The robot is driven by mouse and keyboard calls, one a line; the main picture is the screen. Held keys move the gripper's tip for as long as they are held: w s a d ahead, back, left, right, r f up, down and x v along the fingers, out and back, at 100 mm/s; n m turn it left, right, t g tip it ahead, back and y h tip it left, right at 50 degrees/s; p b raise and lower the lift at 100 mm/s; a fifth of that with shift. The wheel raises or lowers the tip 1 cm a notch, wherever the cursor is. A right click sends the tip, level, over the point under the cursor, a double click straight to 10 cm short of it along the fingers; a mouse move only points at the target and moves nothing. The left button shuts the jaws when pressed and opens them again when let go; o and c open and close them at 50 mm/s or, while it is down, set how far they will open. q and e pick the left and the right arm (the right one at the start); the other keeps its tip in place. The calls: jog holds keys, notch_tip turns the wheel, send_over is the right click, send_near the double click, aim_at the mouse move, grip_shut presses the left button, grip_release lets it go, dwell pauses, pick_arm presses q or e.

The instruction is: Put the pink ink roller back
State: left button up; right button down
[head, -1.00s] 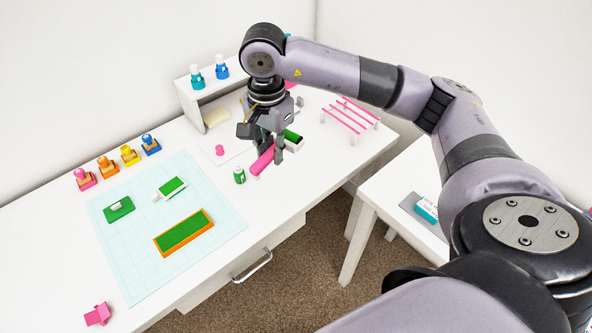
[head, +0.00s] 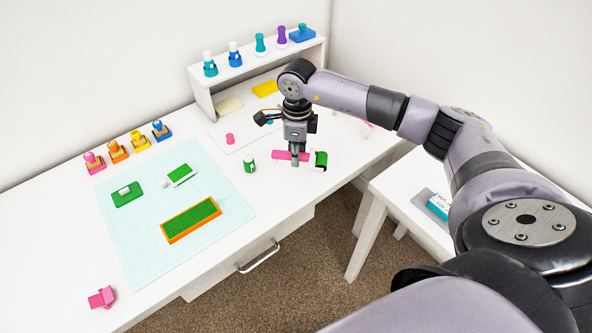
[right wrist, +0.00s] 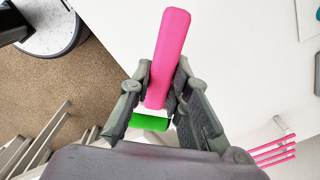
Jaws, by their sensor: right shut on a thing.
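My right gripper (head: 297,160) is shut on the pink handle (head: 281,155) of the ink roller, over the right end of the white desk. The green roller head (head: 320,161) sticks out to the right of the fingers. In the right wrist view the pink handle (right wrist: 168,60) lies between the fingertips (right wrist: 162,95), with the green head (right wrist: 150,122) nearer my palm. I cannot tell how far the roller is above the desk. A rack with pink bars (right wrist: 272,150) shows in the right wrist view; in the head view my arm hides most of it. My left gripper is not in view.
A white shelf (head: 265,62) holds bottles at the back. The cutting mat (head: 215,185) carries green and orange pads. A side table (head: 385,187) stands at right.

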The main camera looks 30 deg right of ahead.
aim_at(296, 181)
notch_tip(296, 181, down, 7)
jog(key=shift+f+p, duration=0.15)
jog(key=shift+p, duration=0.25)
jog(key=shift+f, duration=0.2)
jog(key=shift+f, duration=0.1)
jog(key=shift+f+b, duration=0.15)
jog(key=shift+b, duration=0.15)
jog(key=c, duration=1.5)
grip_release()
